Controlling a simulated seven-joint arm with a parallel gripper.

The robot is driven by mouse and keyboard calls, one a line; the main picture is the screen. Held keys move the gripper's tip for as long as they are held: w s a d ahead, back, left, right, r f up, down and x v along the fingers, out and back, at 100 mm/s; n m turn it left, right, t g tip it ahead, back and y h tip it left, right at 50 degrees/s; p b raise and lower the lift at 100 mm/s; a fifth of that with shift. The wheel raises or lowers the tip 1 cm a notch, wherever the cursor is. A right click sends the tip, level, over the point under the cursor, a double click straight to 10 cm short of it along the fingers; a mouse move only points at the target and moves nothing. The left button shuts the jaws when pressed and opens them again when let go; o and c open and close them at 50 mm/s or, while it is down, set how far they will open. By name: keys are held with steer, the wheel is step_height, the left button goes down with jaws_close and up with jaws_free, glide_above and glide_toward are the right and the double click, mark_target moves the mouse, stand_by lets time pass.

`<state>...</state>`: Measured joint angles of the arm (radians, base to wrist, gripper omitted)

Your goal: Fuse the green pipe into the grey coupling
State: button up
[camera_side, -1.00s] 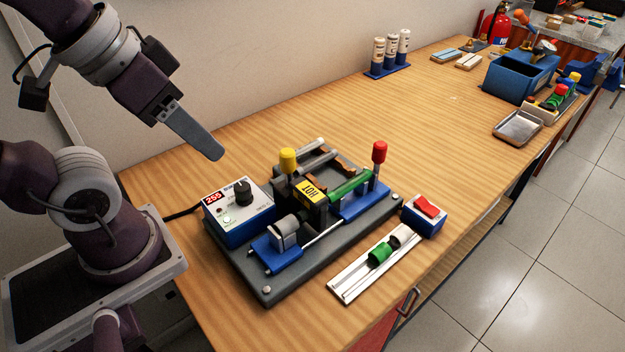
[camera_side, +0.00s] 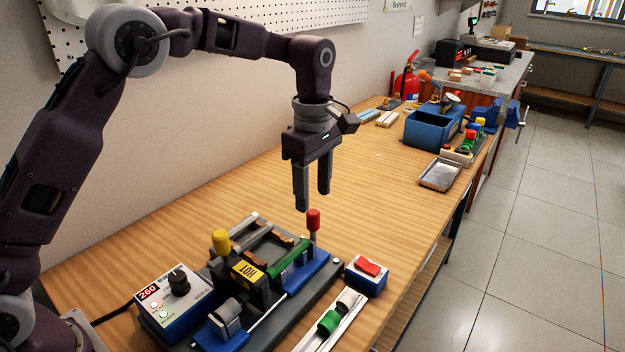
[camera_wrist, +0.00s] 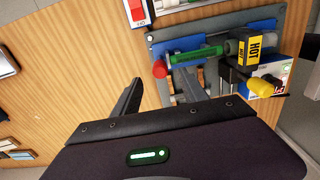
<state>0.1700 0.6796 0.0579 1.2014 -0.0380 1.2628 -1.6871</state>
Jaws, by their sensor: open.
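The green pipe (camera_side: 288,259) lies in the right-hand blue clamp of the fusion machine; it also shows in the wrist view (camera_wrist: 197,55). The grey coupling (camera_side: 227,311) sits in the blue holder at the machine's near left. A dark heater with a yellow HOT label (camera_side: 247,271) stands between them. Whether pipe or coupling touches it I cannot tell. My gripper (camera_side: 313,202) points down, open and empty, just above the red-knobbed lever (camera_side: 313,220). In the wrist view the red knob (camera_wrist: 160,69) shows between the fingertips. A yellow-knobbed lever (camera_side: 221,241) stands by the heater.
A control box (camera_side: 175,300) reading 260 stands left of the machine. A red-switch box (camera_side: 367,275) and a white rack (camera_side: 306,340) with green and pale fittings lie to its right. A blue bin (camera_side: 432,128) and metal tray (camera_side: 440,174) are farther back. The middle bench is clear.

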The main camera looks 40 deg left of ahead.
mark_target(313, 211)
steer(key=shift+f, duration=3.5)
steer(key=c, duration=1.1)
steer(key=shift+o, duration=0.2)
steer(key=shift+s, duration=1.55)
steer(key=shift+o, duration=0.3)
